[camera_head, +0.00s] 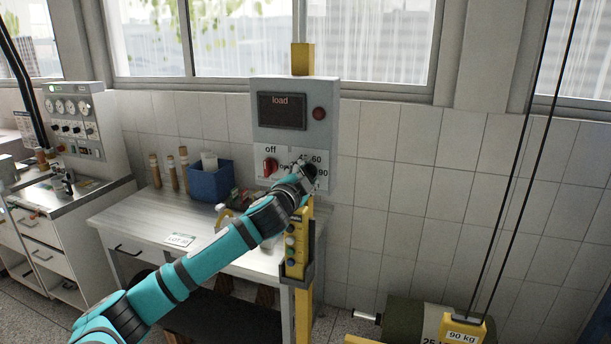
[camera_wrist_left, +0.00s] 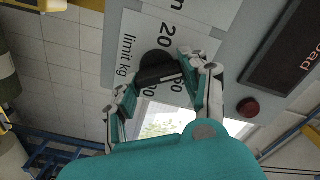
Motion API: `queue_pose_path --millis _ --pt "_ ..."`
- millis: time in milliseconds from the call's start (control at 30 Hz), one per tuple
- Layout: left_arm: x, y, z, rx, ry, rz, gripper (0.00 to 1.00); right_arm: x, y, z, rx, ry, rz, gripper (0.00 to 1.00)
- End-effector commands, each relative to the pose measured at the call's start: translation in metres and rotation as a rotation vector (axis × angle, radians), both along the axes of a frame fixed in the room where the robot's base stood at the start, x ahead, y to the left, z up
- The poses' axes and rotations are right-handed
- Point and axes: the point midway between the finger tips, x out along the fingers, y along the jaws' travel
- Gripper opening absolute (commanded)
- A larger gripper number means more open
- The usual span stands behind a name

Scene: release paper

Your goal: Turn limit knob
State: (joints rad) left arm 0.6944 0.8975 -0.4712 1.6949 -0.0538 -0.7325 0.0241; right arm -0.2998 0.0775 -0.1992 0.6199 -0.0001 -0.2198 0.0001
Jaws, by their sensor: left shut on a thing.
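The grey control box (camera_head: 328,138) stands on a yellow post in the head view. Its limit knob is black and round and sits on a white plate marked with numbers; it shows in the left wrist view (camera_wrist_left: 157,64) beside the words "limit kg". My left gripper (camera_head: 308,174) is at this knob, and in the wrist view its fingers (camera_wrist_left: 162,88) are closed around it. The gripper covers most of the knob in the head view, and I cannot tell which number it points to. My right gripper is not in view.
A red knob (camera_head: 270,167) under "off" is left of my gripper. A "load" screen (camera_head: 282,111) and red lamp (camera_head: 319,114) are above. A yellow pendant (camera_head: 294,246) hangs below. A table (camera_head: 130,217) with a blue bin (camera_head: 211,182) stands left.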

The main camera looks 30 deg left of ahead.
Motion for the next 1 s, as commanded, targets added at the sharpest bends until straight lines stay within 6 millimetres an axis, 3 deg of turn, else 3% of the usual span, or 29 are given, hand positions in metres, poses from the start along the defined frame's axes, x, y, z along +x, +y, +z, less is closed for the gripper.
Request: queue_pose_path --millis 667,700,867,1000 --pt "0.0 -0.0006 -0.0005 0.058 0.014 -0.001 0.13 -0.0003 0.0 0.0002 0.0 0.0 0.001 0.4" --pt "0.0 -0.0006 -0.0006 0.058 0.014 -0.001 0.49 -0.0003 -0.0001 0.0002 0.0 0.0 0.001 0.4" --pt "0.0 -0.0006 -0.0006 0.057 0.015 -0.001 0.69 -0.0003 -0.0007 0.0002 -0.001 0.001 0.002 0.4" --pt "0.0 -0.0005 -0.0005 0.057 0.015 -0.001 0.69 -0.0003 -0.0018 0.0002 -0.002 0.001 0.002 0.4"
